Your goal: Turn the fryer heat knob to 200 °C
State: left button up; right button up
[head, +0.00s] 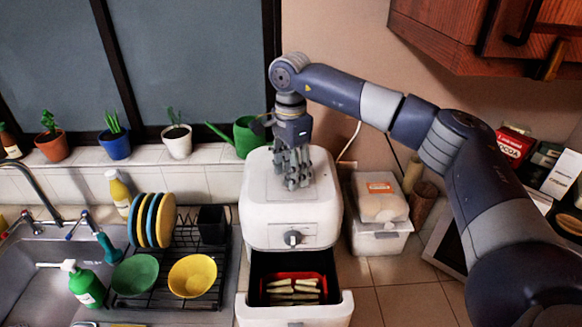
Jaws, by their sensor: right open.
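The white fryer (265,210) stands on the counter in the middle of the view. Its heat knob (292,238) is a small grey dial on the upper front; its setting is too small to read. The fryer drawer (340,308) is pulled out below, with a red-edged basket holding pale food sticks (293,287). My right gripper (298,182) points down over the fryer's top, behind and above the knob, open and empty. I cannot tell whether its fingertips touch the lid. My left gripper is not in view.
A black dish rack (180,285) with plates and bowls stands left of the fryer, beside the sink (30,275). White containers (380,235) stand close on the right. Potted plants and a green watering can (245,136) line the sill. A wooden cabinet (450,35) hangs upper right.

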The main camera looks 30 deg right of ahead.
jog(key=c, duration=1.1)
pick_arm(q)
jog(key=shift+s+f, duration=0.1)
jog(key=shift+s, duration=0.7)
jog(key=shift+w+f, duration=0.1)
